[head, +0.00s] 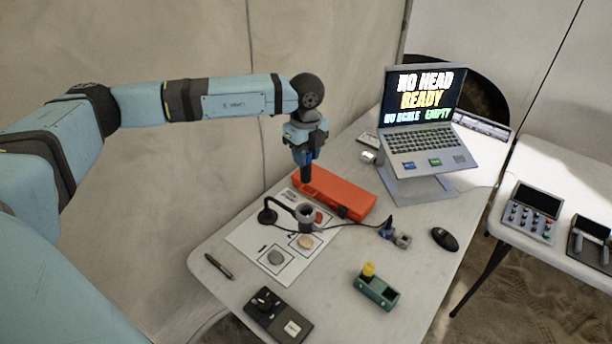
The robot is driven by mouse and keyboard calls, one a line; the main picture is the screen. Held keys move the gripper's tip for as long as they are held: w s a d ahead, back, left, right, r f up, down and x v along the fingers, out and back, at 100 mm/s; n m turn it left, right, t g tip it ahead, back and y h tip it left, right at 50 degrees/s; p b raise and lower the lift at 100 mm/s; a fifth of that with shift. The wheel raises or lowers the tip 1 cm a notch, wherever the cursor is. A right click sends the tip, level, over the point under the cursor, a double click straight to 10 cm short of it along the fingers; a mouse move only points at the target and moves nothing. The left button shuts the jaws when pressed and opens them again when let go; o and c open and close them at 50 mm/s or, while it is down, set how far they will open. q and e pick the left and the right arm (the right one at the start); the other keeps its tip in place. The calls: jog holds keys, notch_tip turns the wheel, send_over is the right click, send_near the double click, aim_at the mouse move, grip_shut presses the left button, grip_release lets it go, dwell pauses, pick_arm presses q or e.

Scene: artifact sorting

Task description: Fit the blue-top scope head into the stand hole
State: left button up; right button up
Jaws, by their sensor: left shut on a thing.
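My left gripper (303,150) points down above the table and is shut on the blue-top scope head (306,173). The scope head's dark, narrow barrel hangs below the fingers, roughly upright; the fingers hide much of its top. The stand (267,215) has a round black base on the white mat and a curved arm ending in a grey ring with the stand hole (306,212). The scope head is above the ring in the picture, with a clear gap between them. My right gripper is not in view.
An orange case (345,195) lies just behind the ring. A green holder (376,291) with a yellow-top piece, a black box (290,325), a pen (218,266), a mouse (444,238) and a laptop (430,141) surround the mat (250,237). A dark cable runs right from the stand.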

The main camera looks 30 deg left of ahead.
pick_arm(q)
jog(key=shift+r, duration=1.15)
pick_arm(e)
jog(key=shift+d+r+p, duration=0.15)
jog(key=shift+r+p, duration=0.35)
jog(key=shift+p, duration=0.1)
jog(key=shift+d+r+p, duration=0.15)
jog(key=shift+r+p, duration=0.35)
jog(key=shift+p, duration=0.1)
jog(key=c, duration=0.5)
pick_arm(q)
jog(key=s+d+r+n, duration=0.1)
jog(key=s+d+n, duration=0.2)
jog(key=d+n, duration=0.3)
jog(key=s+d+r+n, duration=0.2)
jog(key=d+n, duration=0.4)
jog(key=n, duration=0.9)
jog(key=shift+s+d+r, duration=0.15)
jog(key=shift+s, duration=0.45)
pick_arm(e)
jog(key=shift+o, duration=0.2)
